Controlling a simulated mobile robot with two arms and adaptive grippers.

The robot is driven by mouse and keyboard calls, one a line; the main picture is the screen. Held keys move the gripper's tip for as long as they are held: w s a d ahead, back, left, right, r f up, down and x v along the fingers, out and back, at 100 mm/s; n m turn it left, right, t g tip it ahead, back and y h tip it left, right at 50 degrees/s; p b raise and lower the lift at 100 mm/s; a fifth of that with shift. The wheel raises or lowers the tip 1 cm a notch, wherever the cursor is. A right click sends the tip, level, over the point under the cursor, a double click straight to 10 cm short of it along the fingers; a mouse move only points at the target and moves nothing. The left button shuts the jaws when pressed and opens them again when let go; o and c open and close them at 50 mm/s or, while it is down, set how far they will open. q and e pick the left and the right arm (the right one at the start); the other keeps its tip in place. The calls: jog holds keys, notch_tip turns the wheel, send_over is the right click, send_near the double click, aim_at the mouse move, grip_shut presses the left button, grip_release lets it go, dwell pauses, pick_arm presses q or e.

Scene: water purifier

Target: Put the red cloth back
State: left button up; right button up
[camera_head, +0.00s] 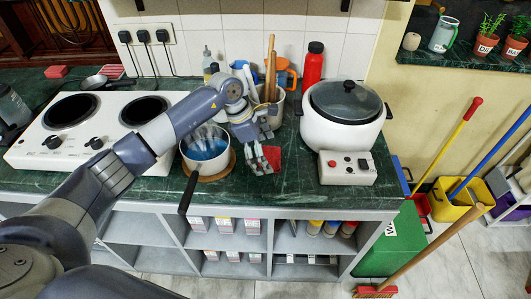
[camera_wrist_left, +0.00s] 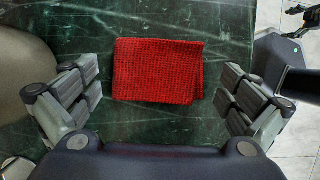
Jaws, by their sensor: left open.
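The red cloth (camera_head: 273,157) lies flat on the dark green marble counter, between the pot and the rice cooker. In the left wrist view the cloth (camera_wrist_left: 158,72) is a folded, woven rectangle, in the middle between my spread fingers. My left gripper (camera_head: 262,163) is open above the cloth, its fingers pointing down and partly hiding it in the head view. Nothing is held between the fingers. How high they are above the counter is hard to tell.
A white pot (camera_head: 226,160) with blue liquid stands just left of the cloth, its black handle (camera_head: 188,193) jutting past the front edge. A rice cooker (camera_head: 317,131) stands right. A utensil holder (camera_head: 276,113) and red bottle (camera_head: 313,66) stand behind. Red items (camera_head: 57,71) lie back left.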

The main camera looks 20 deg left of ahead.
pick_arm(q)
jog(key=b+v, duration=0.1)
jog(key=v, duration=1)
jog(key=shift+a+r, duration=0.2)
jog(key=shift+r, duration=0.05)
jog(key=shift+s+f, duration=0.1)
